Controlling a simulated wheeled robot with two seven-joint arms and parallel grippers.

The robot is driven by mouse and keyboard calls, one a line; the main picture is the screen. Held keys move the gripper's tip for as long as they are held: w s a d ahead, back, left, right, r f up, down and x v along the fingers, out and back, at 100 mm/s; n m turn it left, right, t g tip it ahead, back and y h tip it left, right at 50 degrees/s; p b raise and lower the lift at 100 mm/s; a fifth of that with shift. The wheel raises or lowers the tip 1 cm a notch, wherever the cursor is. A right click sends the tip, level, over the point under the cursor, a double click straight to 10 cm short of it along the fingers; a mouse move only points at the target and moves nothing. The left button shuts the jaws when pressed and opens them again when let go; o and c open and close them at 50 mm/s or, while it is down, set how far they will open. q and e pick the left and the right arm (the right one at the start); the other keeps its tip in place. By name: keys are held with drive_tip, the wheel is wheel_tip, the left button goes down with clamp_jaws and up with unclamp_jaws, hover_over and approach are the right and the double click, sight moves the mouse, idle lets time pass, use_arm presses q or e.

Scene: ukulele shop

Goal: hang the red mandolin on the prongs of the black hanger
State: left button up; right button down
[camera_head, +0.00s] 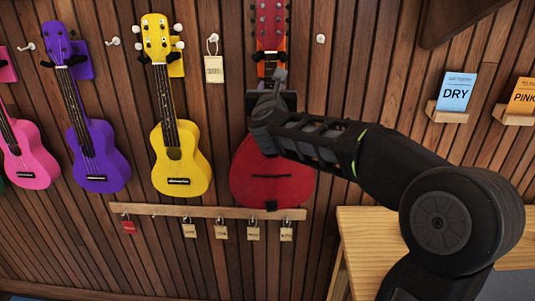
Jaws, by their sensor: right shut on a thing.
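The red mandolin (272,185) is upright against the wooden slat wall, body down and headstock (271,24) up. My right gripper (272,88) is in front of its neck and is shut on the neck, below the headstock. The gripper and my right arm hide much of the neck and the upper right of the body. Small dark pieces show on both sides of the neck just under the headstock; they may be the black hanger's prongs. I cannot tell whether the headstock rests on them. My left gripper is out of view.
A yellow ukulele (180,158), a purple one (101,160) and a pink one (32,160) hang to the left. A wooden table (368,228) stands at lower right, under my arm.

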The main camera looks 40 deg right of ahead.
drive_tip(key=shift+s+a+r, duration=0.15)
drive_tip(key=shift+r, duration=0.05)
drive_tip(key=shift+b+v, duration=0.85)
drive_tip(key=shift+v, duration=1.45)
drive_tip(key=shift+f, duration=0.15)
drive_tip(key=b+v, duration=0.1)
drive_tip(key=v, duration=0.5)
drive_tip(key=shift+f, duration=0.15)
drive_tip(key=shift+a, duration=0.1)
idle(0.8)
